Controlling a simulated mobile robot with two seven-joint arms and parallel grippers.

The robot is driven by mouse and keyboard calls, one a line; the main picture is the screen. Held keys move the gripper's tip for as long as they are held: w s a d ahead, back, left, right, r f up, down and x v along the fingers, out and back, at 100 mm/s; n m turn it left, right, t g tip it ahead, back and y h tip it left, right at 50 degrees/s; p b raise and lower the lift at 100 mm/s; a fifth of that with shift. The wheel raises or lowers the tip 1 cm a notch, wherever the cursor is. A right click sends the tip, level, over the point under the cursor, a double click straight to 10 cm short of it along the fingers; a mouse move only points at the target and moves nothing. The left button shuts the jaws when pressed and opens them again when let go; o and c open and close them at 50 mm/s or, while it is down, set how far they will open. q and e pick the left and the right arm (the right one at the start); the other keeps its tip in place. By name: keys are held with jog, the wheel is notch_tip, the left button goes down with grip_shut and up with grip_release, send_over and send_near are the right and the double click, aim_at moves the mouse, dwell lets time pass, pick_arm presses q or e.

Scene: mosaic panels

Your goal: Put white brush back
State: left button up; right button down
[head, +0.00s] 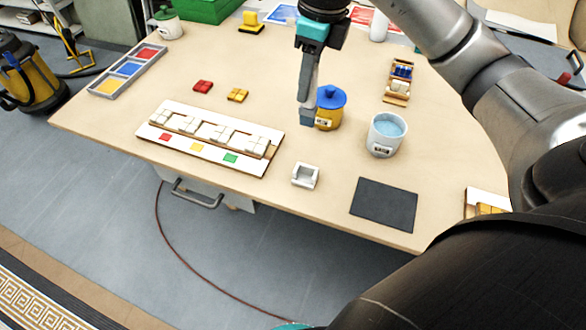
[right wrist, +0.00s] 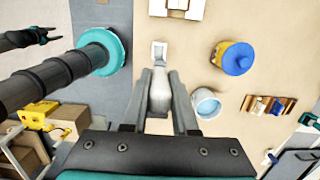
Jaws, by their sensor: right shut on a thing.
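My right gripper (head: 306,118) points down over the table, just left of the yellow jar with a blue lid (head: 329,104). In the right wrist view my right gripper (right wrist: 158,78) is shut on the white brush (right wrist: 160,92), whose pale body shows between the fingers. I cannot make out the brush in the head view. A small white open holder (head: 305,175) stands near the table's front edge; it also shows beyond the fingertips in the right wrist view (right wrist: 159,50).
A white cup of blue water (head: 387,134) stands right of the jar. A dark mat (head: 384,204) lies near the front edge. The mosaic panel (head: 152,129) is at left, with red (head: 203,86) and yellow (head: 238,95) pieces behind it. A small rack (head: 398,82) stands further back.

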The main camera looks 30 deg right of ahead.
aim_at(317, 108)
pick_arm(q)
jog(key=shift+s+d+f+b, duration=0.1)
jog(key=shift+s+f+b, duration=0.05)
jog(key=shift+f+b, duration=0.25)
pick_arm(e)
notch_tip(317, 108, down, 19)
pick_arm(q)
jog(key=shift+f, duration=0.15)
pick_arm(e)
jog(key=shift+s+d+f, duration=0.1)
jog(key=shift+f, duration=0.15)
jog(key=c, duration=0.7)
grip_release()
pick_arm(q)
jog(key=shift+r, duration=0.2)
pick_arm(e)
jog(key=r, duration=0.8)
jog(key=s+d+r, duration=0.1)
jog(key=r, duration=0.3)
jog(key=shift+r, duration=0.15)
